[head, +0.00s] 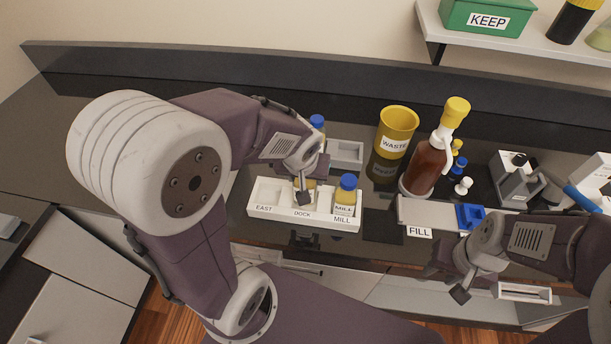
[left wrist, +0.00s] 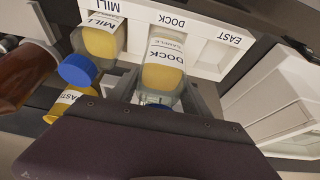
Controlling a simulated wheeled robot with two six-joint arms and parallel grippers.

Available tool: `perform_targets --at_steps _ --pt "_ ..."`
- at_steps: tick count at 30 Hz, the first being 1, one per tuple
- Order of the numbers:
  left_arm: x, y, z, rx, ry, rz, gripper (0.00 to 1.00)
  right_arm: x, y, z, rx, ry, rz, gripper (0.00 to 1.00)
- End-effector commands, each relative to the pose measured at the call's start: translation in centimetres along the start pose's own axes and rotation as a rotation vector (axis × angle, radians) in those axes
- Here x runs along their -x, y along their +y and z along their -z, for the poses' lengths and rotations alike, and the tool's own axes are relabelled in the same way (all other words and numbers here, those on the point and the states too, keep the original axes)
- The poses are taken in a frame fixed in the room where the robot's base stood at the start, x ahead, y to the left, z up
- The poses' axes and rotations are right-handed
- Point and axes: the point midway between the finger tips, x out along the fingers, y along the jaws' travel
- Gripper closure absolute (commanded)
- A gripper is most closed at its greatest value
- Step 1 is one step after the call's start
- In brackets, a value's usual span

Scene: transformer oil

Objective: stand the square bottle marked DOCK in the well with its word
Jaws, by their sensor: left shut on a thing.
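The white rack (head: 291,217) has three wells marked EAST, DOCK and MILL; it also shows in the left wrist view (left wrist: 207,55). My left gripper (head: 304,193) is over the DOCK well and shut on the DOCK bottle, a clear square bottle with yellow contents. That bottle (left wrist: 163,75) sits between the fingers in the left wrist view, its base at the DOCK well; I cannot tell whether it rests on the well floor. The MILL bottle (head: 346,195), blue-capped, stands in the MILL well. The EAST well is empty. My right gripper (head: 461,293) is low at the right, its jaw opening unclear.
Another blue-capped bottle (head: 317,122) is behind my left gripper, by a pale tray (head: 347,152). A yellow WASTE cup (head: 397,130), a brown bottle (head: 428,165) and a FILL station (head: 420,212) are to the right. A shelf (head: 500,40) hangs above.

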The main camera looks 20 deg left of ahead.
Motion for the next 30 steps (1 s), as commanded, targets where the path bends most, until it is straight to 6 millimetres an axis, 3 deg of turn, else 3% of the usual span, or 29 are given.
perform_targets --at_steps 30 --pt "-0.41 0.01 -0.12 0.000 0.001 0.000 1.00 -0.68 0.01 -0.07 0.000 0.000 0.000 0.64"
